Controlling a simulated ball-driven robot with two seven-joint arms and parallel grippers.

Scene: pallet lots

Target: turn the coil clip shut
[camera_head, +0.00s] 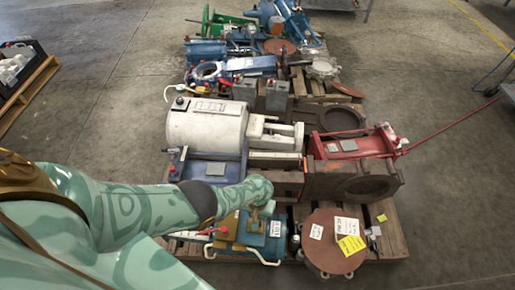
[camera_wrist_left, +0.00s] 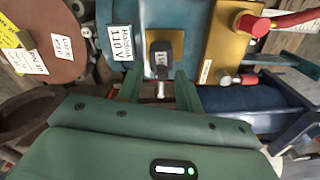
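The likely coil clip (camera_wrist_left: 160,58) is a dark handle on a gold plate (camera_wrist_left: 176,40) on the blue coil box (camera_wrist_left: 122,15), which has a white "110 V" label. A small silver pin (camera_wrist_left: 160,90) sticks out below the handle. My left gripper (camera_wrist_left: 158,80) is open in the left wrist view, its two green fingers either side of the pin and just short of the handle. I cannot tell whether they touch anything. In the head view my left gripper (camera_head: 266,207) is over the blue coil box (camera_head: 266,238). The clip is not clear there. My right gripper is not in view.
A brown round plate (camera_head: 325,255) with tags lies right of the coil box. A white cylinder (camera_head: 205,125) and a red machine (camera_head: 350,145) stand behind on the pallet.

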